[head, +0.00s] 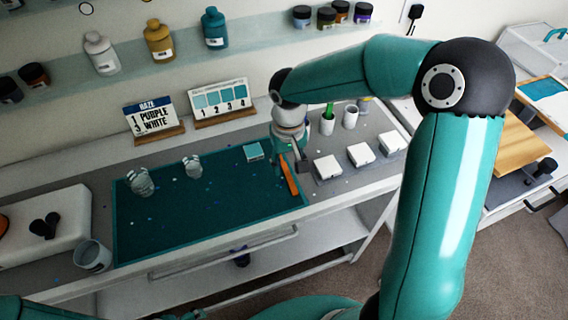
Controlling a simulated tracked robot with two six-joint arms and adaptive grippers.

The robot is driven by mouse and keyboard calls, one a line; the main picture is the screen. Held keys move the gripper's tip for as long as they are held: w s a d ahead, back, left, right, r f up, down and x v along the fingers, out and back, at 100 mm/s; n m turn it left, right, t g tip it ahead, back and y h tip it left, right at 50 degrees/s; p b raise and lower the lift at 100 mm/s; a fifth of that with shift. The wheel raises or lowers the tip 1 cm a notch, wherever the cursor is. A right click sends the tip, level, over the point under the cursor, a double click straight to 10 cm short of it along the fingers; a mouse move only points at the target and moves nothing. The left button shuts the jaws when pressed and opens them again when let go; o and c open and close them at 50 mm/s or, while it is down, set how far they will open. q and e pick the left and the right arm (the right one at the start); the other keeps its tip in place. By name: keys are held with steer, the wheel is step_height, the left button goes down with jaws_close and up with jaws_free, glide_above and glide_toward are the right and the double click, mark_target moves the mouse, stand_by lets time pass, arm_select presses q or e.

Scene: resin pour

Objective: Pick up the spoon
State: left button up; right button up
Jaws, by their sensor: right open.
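A long, thin orange utensil (289,178) lies near the right edge of the dark teal mat (150,235); it may be the spoon, but its bowl is not clear. My right gripper (292,158) points down just above its far end, open. I cannot tell whether its fingers touch the utensil. The gripper's body partly hides the area behind it. My left gripper is not in view.
Two clear cups (140,181) (192,166) stand on the mat, with a small teal-topped box (253,151). Several white blocks (327,167) sit right of the mat. A cup (328,124) holds a green item. Signs (150,115) and a bottle shelf (130,75) are behind.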

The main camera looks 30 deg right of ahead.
mark_target(288, 175)
steer(key=shift+f, duration=1.55)
steer(key=shift+f, duration=0.1)
steer(key=shift+s, duration=0.1)
jaws_close()
